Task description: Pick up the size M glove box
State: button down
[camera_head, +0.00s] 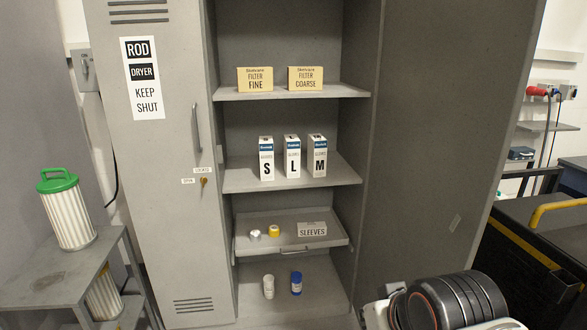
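The size M glove box (317,157) is a white upright box with a blue top band and a large black M. It stands at the right end of a row of 3 on the middle shelf (345,177) of an open grey cabinet. The L glove box (292,156) is just left of it, and the S glove box (266,159) is at the left end. Small gaps separate the boxes. Part of my arm shows at the bottom right, well in front of the cabinet. My gripper's fingers are not visible.
Filter boxes marked FINE (255,79) and COARSE (305,79) stand on the shelf above. Below, a pull-out tray (290,248) holds a SLEEVES box (312,229) and small items. The right cabinet door (440,130) is open. A side stand (60,270) holds a green-topped filter (68,208).

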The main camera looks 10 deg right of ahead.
aim_at(317, 145)
jog(key=i+z, duration=0.15)
jog(key=z, duration=0.25)
jog(key=i+j+z, duration=0.1)
jog(key=z, duration=0.3)
jog(key=i+j+z, duration=0.1)
jog(key=z, duration=0.3)
jog(key=i+j+z, duration=0.1)
jog(key=j, duration=0.25)
jog(key=i+j+z, duration=0.1)
jog(key=i+j, duration=0.3)
jog(key=j, duration=0.35)
jog(key=i+j+z, duration=0.15)
jog(key=j, duration=0.2)
jog(key=i+j+z, duration=0.1)
jog(key=j, duration=0.3)
jog(key=i, duration=0.05)
